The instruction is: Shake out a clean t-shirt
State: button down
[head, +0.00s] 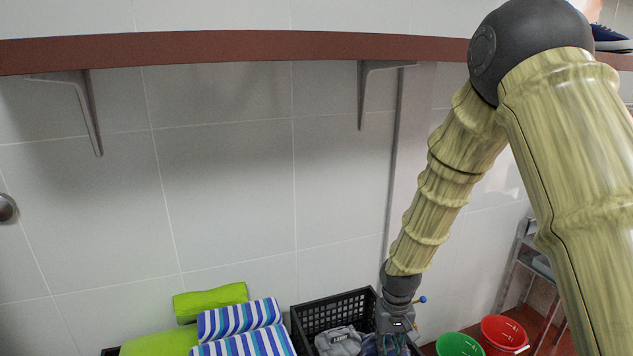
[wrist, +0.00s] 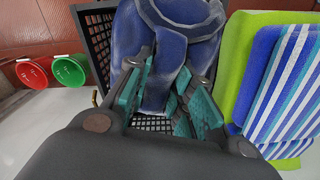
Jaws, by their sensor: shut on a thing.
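My gripper (wrist: 168,88) points down into a black crate (head: 333,313). Its teal fingers are shut on a blue garment (wrist: 180,45), with a fold of the cloth between them. The garment is crumpled, with lighter bands near its top in the wrist view, and I cannot tell whether it is a t-shirt. In the head view my gripper (head: 393,343) is at the crate's right side, low in the picture. A grey cloth (head: 338,341) lies in the crate to its left. The lower part of the crate is cut off by the frame.
Rolled green towels (head: 210,300) and blue-white striped towels (head: 240,318) lie left of the crate. A green bucket (head: 459,344) and a red bucket (head: 503,333) stand to the right, near a metal rack (head: 518,268). A brown shelf (head: 230,46) runs along the wall above.

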notch_tip(320, 180, up, 9)
jog(key=shift+w+r, duration=0.1)
jog(key=shift+r, duration=0.05)
jog(key=shift+f, duration=0.2)
notch_tip(320, 180, down, 8)
jog(key=shift+f, duration=0.35)
dwell(0.7)
notch_tip(320, 180, up, 15)
notch_tip(320, 180, down, 15)
jog(key=shift+f, duration=0.1)
dwell(1.9)
